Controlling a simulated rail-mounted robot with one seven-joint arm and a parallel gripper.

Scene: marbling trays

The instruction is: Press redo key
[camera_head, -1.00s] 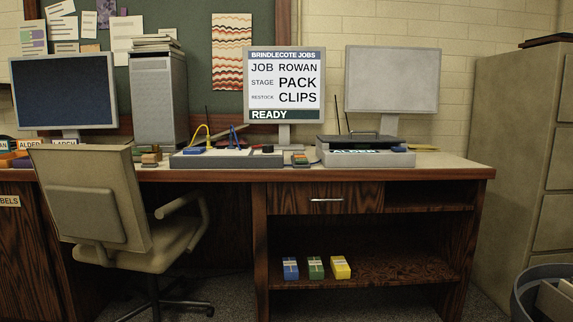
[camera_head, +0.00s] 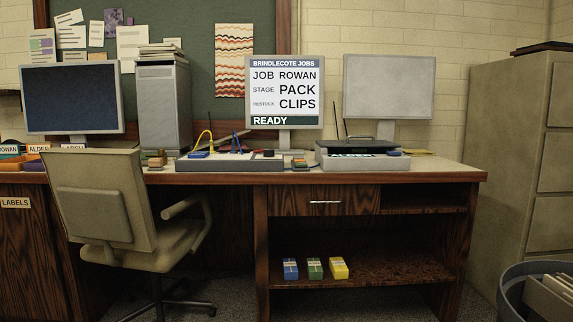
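No key marked redo can be read in the head view. A small block with coloured parts (camera_head: 300,163) sits on the desk in front of the job screen, too small to tell what it is. The job screen (camera_head: 285,92) reads Brindlecote Jobs, job Rowan, stage Pack, restock Clips, Ready. A shallow grey tray (camera_head: 230,165) with blue and white items lies left of the block. My gripper is not in view.
A beige chair (camera_head: 100,207) stands before the desk (camera_head: 420,171) at left. A blue, a green and a yellow box (camera_head: 338,268) sit on the lower shelf. A dark bin (camera_head: 511,291) and filing cabinet (camera_head: 505,170) stand at right. A blank monitor (camera_head: 388,86) stands behind the device.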

